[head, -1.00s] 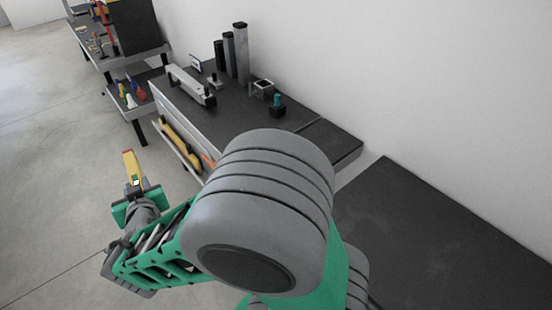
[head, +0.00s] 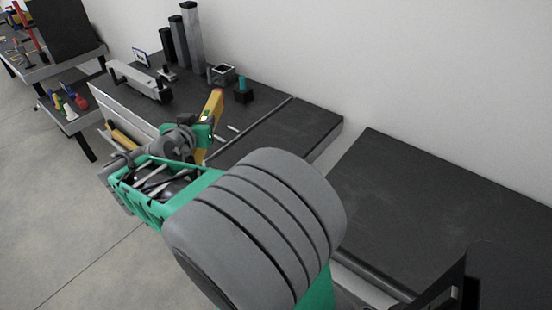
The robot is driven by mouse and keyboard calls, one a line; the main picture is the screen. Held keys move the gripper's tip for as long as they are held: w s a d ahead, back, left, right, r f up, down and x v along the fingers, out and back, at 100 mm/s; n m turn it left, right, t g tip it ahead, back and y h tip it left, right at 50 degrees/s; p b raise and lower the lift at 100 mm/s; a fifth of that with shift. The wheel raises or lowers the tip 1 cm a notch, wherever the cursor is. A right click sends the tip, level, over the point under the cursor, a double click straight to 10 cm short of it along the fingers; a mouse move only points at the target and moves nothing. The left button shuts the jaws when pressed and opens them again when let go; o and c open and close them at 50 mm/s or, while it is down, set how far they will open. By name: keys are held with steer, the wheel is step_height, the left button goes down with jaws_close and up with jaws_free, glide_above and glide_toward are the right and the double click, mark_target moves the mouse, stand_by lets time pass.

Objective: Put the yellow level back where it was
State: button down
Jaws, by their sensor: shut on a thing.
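The yellow level (head: 214,107) is in my gripper (head: 203,132), seen in the head view. It is tilted, with its upper end pointing up and to the right. My gripper is shut on it near its middle, and a lower part of the level shows below the jaws. Level and gripper appear in front of the dark workbench top (head: 188,104). I cannot tell how high above the bench they are. My arm hides part of the bench front.
On the bench stand several grey and black columns (head: 191,40), a long grey bar tool (head: 140,80), a small open metal box (head: 221,74) and a teal-topped piece (head: 244,90). Another yellow item (head: 122,137) shows at the bench front. A bare dark table (head: 430,200) lies at right.

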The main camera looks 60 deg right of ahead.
steer(key=s+d+f+m+g+h+b, duration=0.1)
steer(key=s+d+f+m+g+b, duration=0.2)
steer(key=s+d, duration=0.5)
steer(key=s+d+m+g+b, duration=0.4)
steer(key=s+g, duration=0.1)
steer(key=s, duration=0.7)
steer(key=shift+w+d+f, duration=1.2)
steer(key=shift+d+f, duration=0.8)
steer(key=shift+f, duration=0.15)
steer(key=shift+w+d+f, duration=1.25)
steer(key=shift+d+f, duration=0.75)
steer(key=shift+f, duration=0.1)
steer(key=shift+w+d+f, duration=1.2)
steer(key=shift+d+f, duration=0.8)
steer(key=shift+f, duration=0.15)
steer(key=shift+b, duration=0.3)
steer(key=shift+f, duration=0.2)
steer(key=c, duration=1.1)
jaws_free()
